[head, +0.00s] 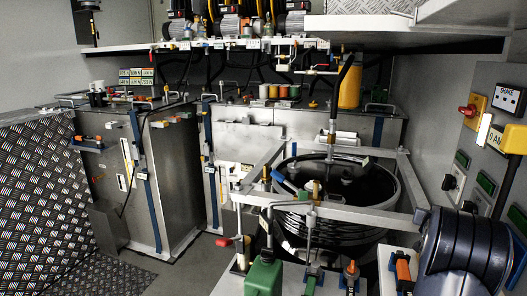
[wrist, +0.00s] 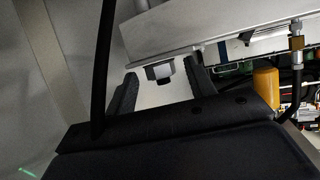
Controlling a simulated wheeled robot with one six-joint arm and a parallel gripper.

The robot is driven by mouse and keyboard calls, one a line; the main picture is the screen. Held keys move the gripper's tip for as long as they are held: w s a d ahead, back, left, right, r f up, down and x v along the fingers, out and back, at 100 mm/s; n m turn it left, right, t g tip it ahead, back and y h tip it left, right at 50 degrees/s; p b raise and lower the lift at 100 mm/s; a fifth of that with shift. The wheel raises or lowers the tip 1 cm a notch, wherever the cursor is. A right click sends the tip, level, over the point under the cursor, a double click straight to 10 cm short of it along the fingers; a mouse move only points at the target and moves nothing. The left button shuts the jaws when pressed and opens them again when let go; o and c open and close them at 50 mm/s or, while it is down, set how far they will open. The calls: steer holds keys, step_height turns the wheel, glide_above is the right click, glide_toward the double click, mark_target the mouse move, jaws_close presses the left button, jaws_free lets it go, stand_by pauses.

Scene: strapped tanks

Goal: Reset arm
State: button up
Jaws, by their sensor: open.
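My gripper (wrist: 160,68) shows in the wrist view, its two dark fingers spread apart. A dark hex-headed fitting (wrist: 159,73) under a pale metal panel (wrist: 190,25) appears in the gap between the fingers. I cannot tell how far beyond the fingertips it is, and I see no contact. Nothing is held. I cannot make out my gripper in the head view.
Strapped metal tanks (head: 168,180) stand at the left and centre in the head view. An open black drum (head: 345,190) sits inside a metal frame at centre right. A shelf (head: 125,47) with pumps overhangs the back. Bare floor (head: 190,262) shows at lower left. A black hose (wrist: 103,60) runs close by my wrist.

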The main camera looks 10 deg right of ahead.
steer(key=shift+w+a+r+m+g+h, duration=0.15)
steer(key=shift+a+m+g+h, duration=0.15)
steer(key=shift+m+g+h, duration=0.4)
steer(key=m+g+p, duration=0.1)
steer(key=p, duration=0.1)
steer(key=m+g+h+p, duration=0.1)
steer(key=p, duration=0.2)
steer(key=shift+w+r, duration=0.1)
steer(key=shift+r, duration=0.1)
steer(key=shift+a+p, duration=0.1)
steer(key=shift+p, duration=0.4)
